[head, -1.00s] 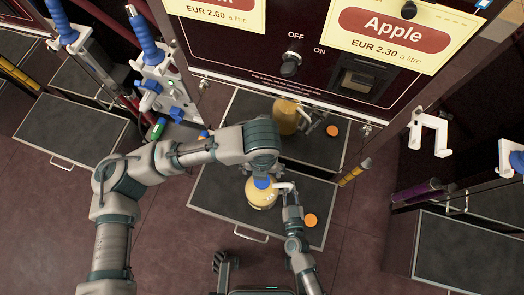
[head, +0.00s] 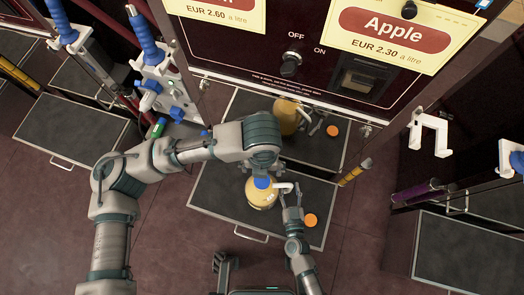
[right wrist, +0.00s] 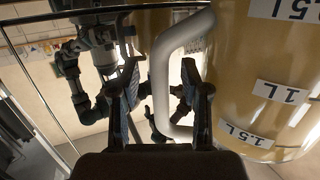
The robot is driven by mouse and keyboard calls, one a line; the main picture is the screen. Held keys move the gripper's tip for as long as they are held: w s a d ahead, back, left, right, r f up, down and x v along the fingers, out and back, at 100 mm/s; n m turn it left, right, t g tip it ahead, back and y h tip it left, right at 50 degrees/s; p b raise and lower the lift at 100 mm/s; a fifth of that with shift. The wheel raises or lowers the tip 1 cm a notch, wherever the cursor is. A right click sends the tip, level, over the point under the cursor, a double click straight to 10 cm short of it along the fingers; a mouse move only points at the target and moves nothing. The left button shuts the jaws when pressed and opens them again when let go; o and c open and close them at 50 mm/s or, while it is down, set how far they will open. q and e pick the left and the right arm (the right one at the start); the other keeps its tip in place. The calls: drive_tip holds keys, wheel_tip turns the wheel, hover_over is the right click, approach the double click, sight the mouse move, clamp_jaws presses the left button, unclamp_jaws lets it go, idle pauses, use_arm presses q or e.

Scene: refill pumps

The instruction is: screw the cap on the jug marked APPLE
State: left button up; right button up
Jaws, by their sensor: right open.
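The jug (head: 260,197), amber with a white handle (head: 284,186), stands upright on the dark tray below the Apple panel. A blue piece, apparently a cap, (head: 262,182) sits at its mouth under my left gripper (head: 263,172). The left fingers are mostly hidden by the wrist, so their grip is unclear. My right gripper (head: 292,199) is open at the handle's side. In the right wrist view its fingers (right wrist: 162,95) stand either side of the white handle (right wrist: 163,75), and the jug (right wrist: 250,75) shows litre labels.
An orange cap (head: 310,220) lies on the tray (head: 215,205) right of the jug. The glossy panel behind shows a similar jug (head: 286,115) and orange disc, apparently reflections. The Apple panel (head: 394,30) with a switch (head: 290,64) rises behind. Empty trays (head: 70,130) stand at both sides.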

drive_tip(key=s+r, duration=0.1)
drive_tip(key=s, duration=1)
drive_tip(key=shift+s+d+r, duration=0.2)
drive_tip(key=shift+d+r, duration=0.1)
drive_tip(key=shift+d, duration=0.15)
